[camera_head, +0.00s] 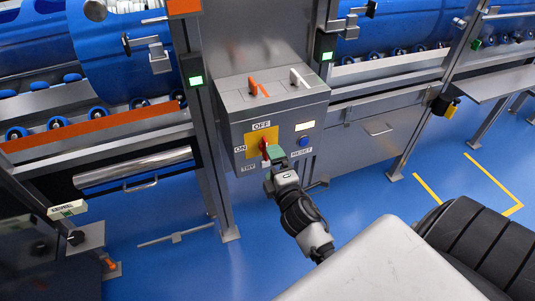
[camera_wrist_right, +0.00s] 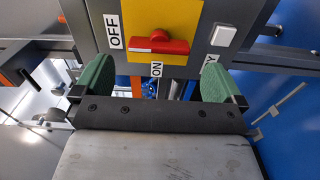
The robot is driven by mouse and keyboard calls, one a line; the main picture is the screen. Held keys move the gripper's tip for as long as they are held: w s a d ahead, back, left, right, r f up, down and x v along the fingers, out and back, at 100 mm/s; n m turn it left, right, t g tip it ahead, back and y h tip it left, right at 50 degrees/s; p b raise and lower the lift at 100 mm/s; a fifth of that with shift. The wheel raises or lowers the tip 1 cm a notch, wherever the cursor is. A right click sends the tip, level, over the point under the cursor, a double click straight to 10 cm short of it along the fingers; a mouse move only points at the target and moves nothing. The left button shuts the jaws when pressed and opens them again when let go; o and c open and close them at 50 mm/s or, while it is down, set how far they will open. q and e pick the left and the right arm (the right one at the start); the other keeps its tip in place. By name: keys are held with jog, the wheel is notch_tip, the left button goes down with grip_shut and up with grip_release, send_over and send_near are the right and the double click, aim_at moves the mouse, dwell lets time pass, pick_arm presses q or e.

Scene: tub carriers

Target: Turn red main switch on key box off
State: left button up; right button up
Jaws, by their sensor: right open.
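The grey key box (camera_head: 285,105) stands on the front of the machine frame. Its red main switch (camera_head: 264,147) sits on a yellow plate (camera_head: 252,142) with OFF above, ON at the left and TRY below. In the right wrist view the red switch (camera_wrist_right: 158,41) lies along the line from OFF to TRY; I cannot tell which end is its pointer. My right gripper (camera_head: 276,153) is at the box front, close to the switch. Its green fingers are open in the wrist view (camera_wrist_right: 155,68), one either side of the switch, without visible contact. My left gripper is not in view.
A blue button (camera_head: 304,142) marked RESET is right of the switch. An orange lever (camera_head: 258,87) and a white lever (camera_head: 299,78) stand on the box top. A steel post (camera_head: 207,130) runs along the box's left side. Blue floor (camera_head: 345,195) is open at the right.

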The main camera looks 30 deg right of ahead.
jog(key=shift+v, duration=2.25)
jog(key=s+a+f+m+g+y+p, duration=0.1)
jog(key=s+a+f+m+g+p, duration=0.2)
jog(key=f, duration=0.6)
jog(key=s+a+f+m+g+y, duration=0.1)
jog(key=s+a+f+m+g, duration=0.2)
jog(key=f, duration=0.7)
jog(key=s+a+f+m+g+y+p, duration=0.1)
jog(key=s+f+g+y+p, duration=0.15)
jog(key=s+f, duration=0.45)
jog(key=s+f+m+g+p, duration=0.1)
jog(key=s+f+m+g, duration=0.2)
jog(key=s+f, duration=0.3)
jog(key=s+f+m+g+p, duration=0.1)
jog(key=s+f+g, duration=0.4)
jog(key=s, duration=1.1)
notch_tip(320, 180, down, 2)
jog(key=shift+d+f+m, duration=0.1)
jog(key=shift+d+m, duration=0.15)
jog(key=shift+m, duration=0.65)
